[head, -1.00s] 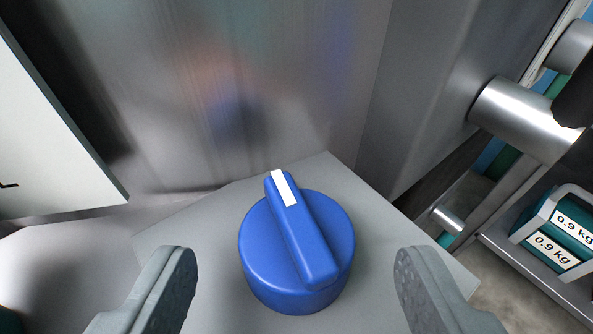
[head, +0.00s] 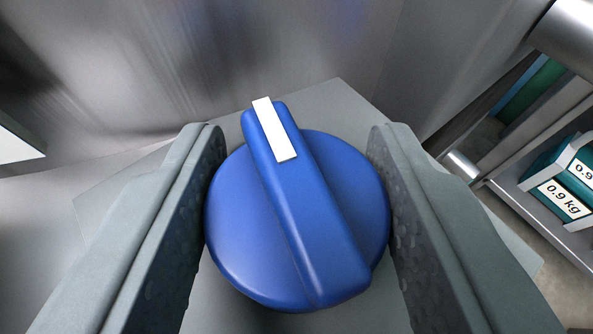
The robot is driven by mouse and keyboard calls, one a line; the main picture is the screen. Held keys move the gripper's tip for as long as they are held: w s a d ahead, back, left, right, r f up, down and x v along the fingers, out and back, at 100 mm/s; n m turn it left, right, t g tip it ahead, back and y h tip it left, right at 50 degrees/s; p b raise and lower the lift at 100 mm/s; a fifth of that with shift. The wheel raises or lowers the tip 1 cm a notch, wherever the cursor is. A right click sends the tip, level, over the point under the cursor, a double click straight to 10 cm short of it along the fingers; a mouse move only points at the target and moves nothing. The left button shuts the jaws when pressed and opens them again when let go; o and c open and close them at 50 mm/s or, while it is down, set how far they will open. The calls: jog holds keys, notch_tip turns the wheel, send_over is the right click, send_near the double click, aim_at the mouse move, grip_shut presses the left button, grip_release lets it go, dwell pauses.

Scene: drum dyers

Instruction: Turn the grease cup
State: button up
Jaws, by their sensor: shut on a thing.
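The grease cup is a round blue knob (head: 235,225) with a raised bar across its top and a white mark at the bar's far end. The bar runs from the upper left to the lower right. The knob sits on a flat grey plate (head: 335,105). My gripper (head: 297,215) is shut on the knob, with one grey padded finger against its left side and the other against its right side. The knob's lower sides are partly hidden behind the fingers.
A grey metal wall (head: 300,50) stands just behind the plate. At the right is a metal shelf (head: 525,205) with teal blocks (head: 565,195) labelled 0.9 kg. A metal cylinder (head: 568,35) is at the top right. A white panel edge (head: 18,140) shows at the left.

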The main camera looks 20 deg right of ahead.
jog(key=shift+m+h, duration=0.3)
jog(key=shift+m+g+h, duration=0.3)
jog(key=shift+m+h, duration=0.2)
jog(key=o, duration=1)
jog(key=shift+c, duration=0.2)
jog(key=v, duration=1.7)
jog(key=shift+s, duration=0.2)
jog(key=shift+r, duration=0.1)
